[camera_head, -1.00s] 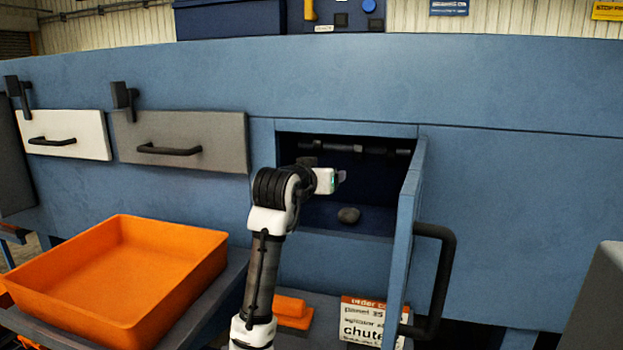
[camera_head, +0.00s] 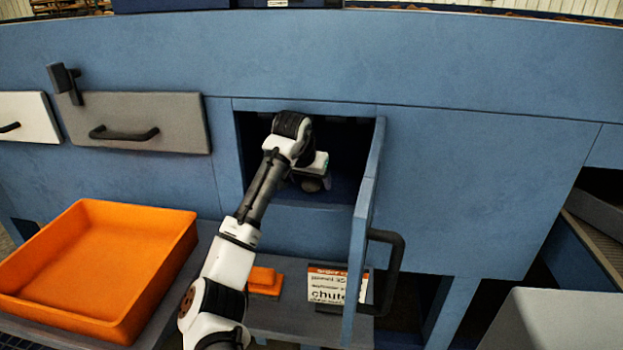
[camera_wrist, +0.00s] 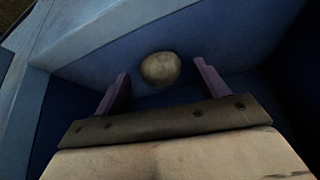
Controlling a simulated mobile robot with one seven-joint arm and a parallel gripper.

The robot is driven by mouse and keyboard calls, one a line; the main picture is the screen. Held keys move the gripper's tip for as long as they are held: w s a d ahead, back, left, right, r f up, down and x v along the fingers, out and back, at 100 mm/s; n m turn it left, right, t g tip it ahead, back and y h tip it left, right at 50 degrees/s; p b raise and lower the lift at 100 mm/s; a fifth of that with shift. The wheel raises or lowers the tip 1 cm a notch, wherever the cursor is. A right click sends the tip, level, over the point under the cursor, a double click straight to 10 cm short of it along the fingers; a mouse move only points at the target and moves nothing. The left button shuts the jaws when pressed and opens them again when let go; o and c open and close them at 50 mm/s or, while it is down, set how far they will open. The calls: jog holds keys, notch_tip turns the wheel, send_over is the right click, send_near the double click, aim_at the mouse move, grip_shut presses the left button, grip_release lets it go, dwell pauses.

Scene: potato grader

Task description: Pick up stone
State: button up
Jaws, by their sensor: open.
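The stone (camera_wrist: 161,69) is a rounded, tan-grey lump lying on the dark blue floor inside the open compartment. In the wrist view it sits just ahead of and between the two finger tips of my gripper (camera_wrist: 161,83). The fingers are spread apart, with a gap on each side of the stone. In the head view my gripper (camera_head: 316,180) is inside the compartment, low over its floor. The stone also shows there as a small dark grey patch (camera_head: 312,184), mostly hidden by my gripper.
The compartment's blue door (camera_head: 362,235) stands open on the right, with a black handle (camera_head: 392,270). An orange tray (camera_head: 125,318) is at lower left. An orange block (camera_head: 264,281) and a printed sign (camera_head: 335,284) are below the opening. Grey and white drawer fronts are left.

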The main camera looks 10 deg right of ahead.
jog(key=shift+w+d+f, duration=0.15)
jog(key=shift+w+f, duration=0.05)
jog(key=shift+f, duration=0.3)
jog(key=c, duration=1.1)
jog(key=shift+c, duration=0.2)
jog(key=shift+r+p, duration=0.25)
jog(key=shift+p, duration=0.2)
